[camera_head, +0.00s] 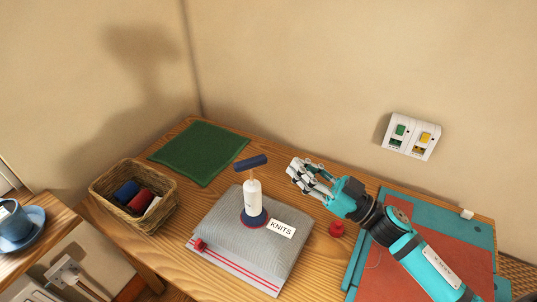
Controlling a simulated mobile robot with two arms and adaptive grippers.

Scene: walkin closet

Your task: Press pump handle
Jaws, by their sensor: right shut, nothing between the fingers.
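The pump (253,197) is a white cylinder on a dark blue round base. It stands upright on a folded grey knit (225,232) with red stripes. Its blue T-shaped handle (250,163) sits on a thin tan rod and is raised well above the body. My right gripper (297,172) is shut and empty. It is to the right of the pump, near handle height in the picture, and apart from it. My left gripper does not show.
A green cloth (199,152) and a wicker basket (107,189) with rolled items lie left on the wooden table. A "KNITS" label (282,228) is by the pump. A red knob-like object (336,229) and teal and red mats (405,270) are right.

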